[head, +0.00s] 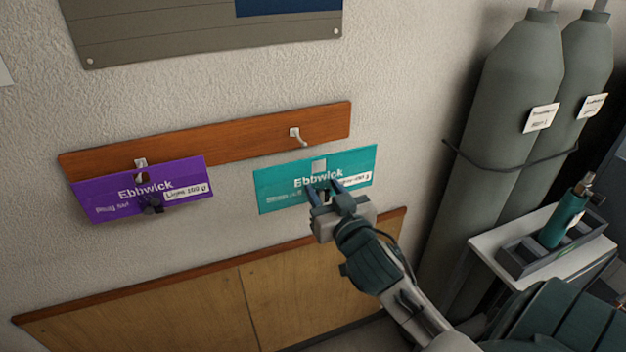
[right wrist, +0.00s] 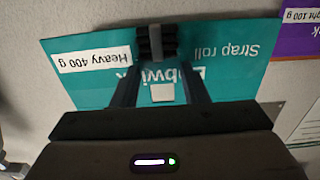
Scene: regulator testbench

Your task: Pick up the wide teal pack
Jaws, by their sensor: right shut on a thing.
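The wide teal pack (head: 279,191) reads "Ebbwick" and shows tilted in front of the wall, below and apart from an empty metal hook (head: 296,136). In the right wrist view the teal pack (right wrist: 228,70) appears upside down with a "Heavy 400 g" label. My right gripper (head: 325,187) is shut on the dark ribbed grip (right wrist: 157,42) on the pack's front. The gripper's fingers cover part of the lettering in the head view. My left gripper is not in view.
A purple pack (head: 110,205) hangs on the left hook of the wooden rail (head: 235,139). Grey gas cylinders (head: 510,90) stand at the right, beside a small bench (head: 487,243) with a teal bottle (head: 562,222) in a rack. Wooden panelling (head: 190,310) runs below.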

